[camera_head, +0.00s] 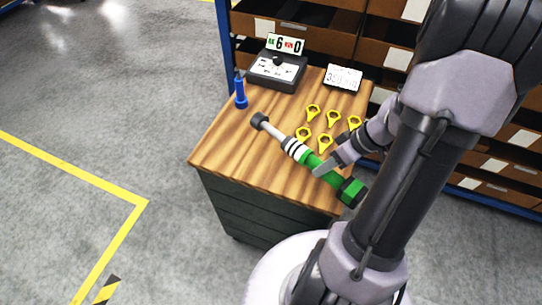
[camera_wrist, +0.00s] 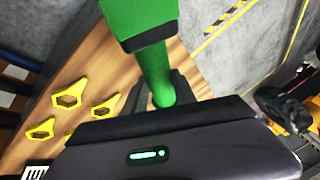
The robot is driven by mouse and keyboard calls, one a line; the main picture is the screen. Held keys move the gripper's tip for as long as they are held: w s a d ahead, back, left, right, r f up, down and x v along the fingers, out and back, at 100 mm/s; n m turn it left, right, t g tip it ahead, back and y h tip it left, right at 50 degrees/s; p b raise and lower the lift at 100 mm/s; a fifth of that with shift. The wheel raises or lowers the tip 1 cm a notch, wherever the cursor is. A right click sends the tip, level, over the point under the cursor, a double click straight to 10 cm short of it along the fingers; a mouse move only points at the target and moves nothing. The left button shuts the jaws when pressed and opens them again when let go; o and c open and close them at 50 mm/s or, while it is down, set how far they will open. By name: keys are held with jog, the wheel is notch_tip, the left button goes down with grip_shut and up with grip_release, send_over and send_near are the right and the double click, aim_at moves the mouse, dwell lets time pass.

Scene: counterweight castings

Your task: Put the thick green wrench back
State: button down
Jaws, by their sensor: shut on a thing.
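The thick green wrench (camera_head: 330,174) has a green grip with a dark green end block, white and black bands, a grey shaft and a dark head at its far left end. My gripper (camera_head: 328,163) is shut on its green grip. The wrench lies slantwise across the front of the wooden bench top in the head view; I cannot tell whether it touches the wood. In the wrist view the green grip (camera_wrist: 155,65) runs between the fingers, with its thick end block nearest the camera. The wrench's head is hidden there.
Shelves with brown bins (camera_head: 320,50) stand behind. The bench's left front is clear.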

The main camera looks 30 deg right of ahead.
aim_at(350, 176)
jog(key=s, duration=0.1)
jog(key=s+d, duration=0.1)
jog(key=s, duration=0.1)
jog(key=s+d, duration=0.1)
jog(key=s, duration=0.1)
jog(key=shift+s+d+p, duration=0.25)
jog(key=shift+p, duration=0.05)
jog(key=w+a, duration=0.2)
jog(key=w, duration=0.2)
jog(key=w+a+f+b, duration=0.1)
jog(key=w+a, duration=0.2)
jog(key=w, duration=0.2)
jog(key=w+a, duration=0.3)
jog(key=w, duration=0.1)
jog(key=shift+w+a+f+b, duration=0.2)
jog(key=shift+f+b, duration=0.1)
jog(key=shift+b, duration=0.1)
jog(key=shift+w+a+f, duration=0.1)
jog(key=shift+w+f, duration=0.05)
jog(key=shift+f+b, duration=0.65)
jog(key=shift+f, duration=0.95)
jog(key=shift+f, duration=0.15)
jog(key=c, duration=1)
grip_release()
